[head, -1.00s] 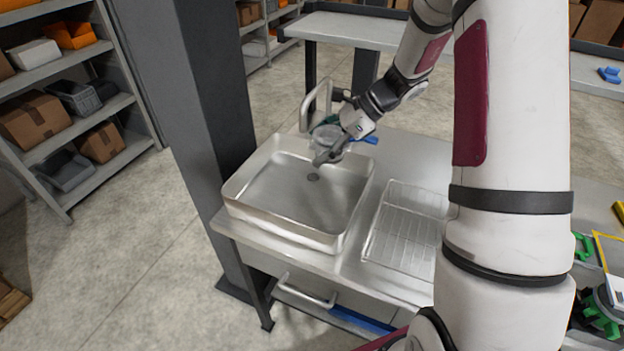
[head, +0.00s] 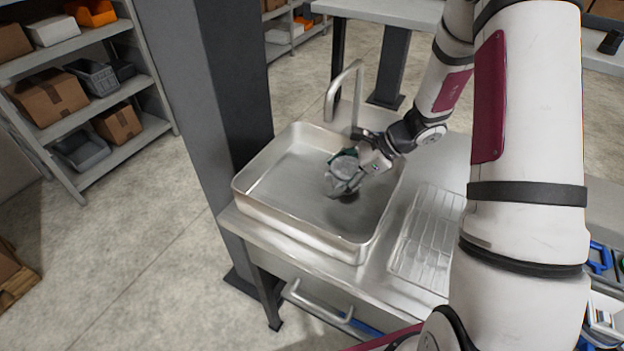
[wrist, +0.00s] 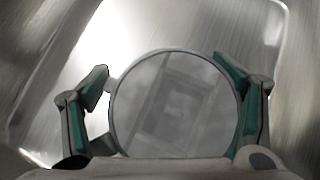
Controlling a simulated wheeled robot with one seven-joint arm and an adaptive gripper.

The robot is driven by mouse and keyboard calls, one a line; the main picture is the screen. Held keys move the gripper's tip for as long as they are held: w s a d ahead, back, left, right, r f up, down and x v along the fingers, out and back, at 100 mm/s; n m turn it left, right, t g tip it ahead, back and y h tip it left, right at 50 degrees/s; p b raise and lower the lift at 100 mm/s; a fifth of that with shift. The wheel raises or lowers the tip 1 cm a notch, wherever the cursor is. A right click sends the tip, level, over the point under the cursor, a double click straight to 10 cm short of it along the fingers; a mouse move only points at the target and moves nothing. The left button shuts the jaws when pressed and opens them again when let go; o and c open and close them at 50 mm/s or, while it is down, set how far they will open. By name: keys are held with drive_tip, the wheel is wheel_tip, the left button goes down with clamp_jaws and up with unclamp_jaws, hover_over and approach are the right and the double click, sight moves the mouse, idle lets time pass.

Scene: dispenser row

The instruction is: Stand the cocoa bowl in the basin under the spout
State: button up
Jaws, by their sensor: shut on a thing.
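The round, grey, see-through bowl (head: 345,163) is between the green-padded fingers of my gripper (head: 347,174), which is shut on it. In the wrist view the bowl (wrist: 172,108) shows as a round grey disc, with a finger of my gripper (wrist: 162,72) on either side. I cannot make out any cocoa in it. The metal basin (head: 262,208) lies below, and the bowl is over its right back part, with a dark shadow beneath. I cannot tell whether it touches the floor. The curved spout (head: 343,88) rises at the basin's back edge, behind the bowl.
A dark pillar (head: 225,110) stands close to the basin's left side. The basin's left and front floor is clear. Shelves with boxes (head: 50,95) stand at the far left.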

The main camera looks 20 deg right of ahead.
drive_tip(key=shift+w+a+r, duration=0.1)
drive_tip(key=shift+w+a, duration=0.1)
drive_tip(key=shift+a, duration=0.45)
drive_tip(key=shift+w+a, duration=0.2)
drive_tip(key=shift+a, duration=0.45)
drive_tip(key=a, duration=0.2)
drive_tip(key=w+a+b, duration=0.1)
drive_tip(key=shift+w+f, duration=0.1)
drive_tip(key=shift+f, duration=0.3)
drive_tip(key=shift+d+f, duration=0.15)
drive_tip(key=shift+f, duration=0.15)
drive_tip(key=shift+r, duration=0.1)
drive_tip(key=o, duration=1.3)
